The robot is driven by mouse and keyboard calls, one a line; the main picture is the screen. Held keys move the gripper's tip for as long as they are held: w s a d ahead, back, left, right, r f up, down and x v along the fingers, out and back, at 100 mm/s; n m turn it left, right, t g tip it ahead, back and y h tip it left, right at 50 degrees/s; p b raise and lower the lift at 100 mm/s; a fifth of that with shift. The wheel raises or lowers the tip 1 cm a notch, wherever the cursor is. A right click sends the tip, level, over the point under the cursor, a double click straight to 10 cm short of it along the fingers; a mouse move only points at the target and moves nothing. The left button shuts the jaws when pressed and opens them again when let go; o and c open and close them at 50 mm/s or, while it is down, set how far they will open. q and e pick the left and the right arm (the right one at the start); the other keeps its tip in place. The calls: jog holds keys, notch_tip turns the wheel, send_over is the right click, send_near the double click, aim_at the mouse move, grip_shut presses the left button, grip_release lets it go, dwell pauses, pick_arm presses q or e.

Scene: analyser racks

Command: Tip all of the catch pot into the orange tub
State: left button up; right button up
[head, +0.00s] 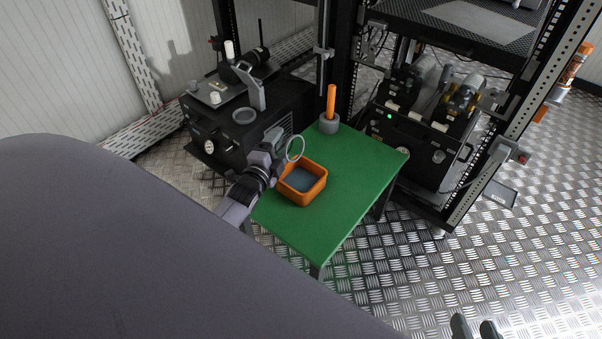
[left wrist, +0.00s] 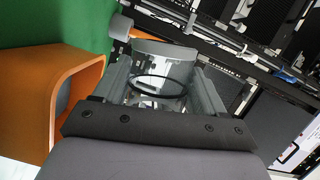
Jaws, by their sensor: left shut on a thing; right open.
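The orange tub (head: 318,190) stands on the green table (head: 350,160), with a dark grey-blue surface inside; I cannot tell if that is liquid or its floor. Its orange wall also shows at the left of the left wrist view (left wrist: 85,68). My left gripper (head: 280,150) is shut on the clear catch pot (head: 295,148), just above the tub's back left side. The pot's ring-shaped rim looks steeply tilted. In the left wrist view the pot (left wrist: 157,84) sits between the fingers; its contents cannot be made out. My right gripper (head: 475,328) is open and empty at the bottom right edge.
An orange rod in a grey round holder (head: 329,125) stands at the table's back corner. A black instrument (head: 225,115) is close behind my left gripper. A rack with pumps (head: 425,125) stands right of the table. The table's front is clear.

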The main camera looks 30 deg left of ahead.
pick_arm(q)
jog(key=shift+a+f+n, duration=0.45)
jog(key=shift+a+n, duration=0.15)
jog(key=shift+a, duration=0.2)
jog(key=shift+r+n+g, duration=0.35)
jog(key=shift+n+g, duration=0.15)
jog(key=shift+n, duration=0.3)
jog(key=shift+a+f+n+h, duration=0.1)
jog(key=shift+f+n+h, duration=0.4)
jog(key=shift+n, duration=0.2)
jog(key=shift+r+n+g, duration=0.3)
jog(key=shift+r+n, duration=0.1)
jog(key=shift+n, duration=0.3)
jog(key=shift+a+f+n+h, duration=0.15)
jog(key=shift+f+n+h, duration=0.35)
jog(key=shift+n, duration=0.1)
jog(key=shift+w+a+f+n+h, duration=0.1)
jog(key=shift+a+f+n+h, duration=0.25)
jog(key=shift+a+n, duration=0.35)
jog(key=shift+w+a+f+n+g+h, duration=0.1)
jog(key=shift+a+f+n+g+h, duration=0.4)
jog(key=shift+a+f+n, duration=0.8)
jog(key=shift+a+f+n+h, duration=0.15)
jog(key=shift+n+h, duration=0.3)
jog(key=shift+n, duration=0.35)
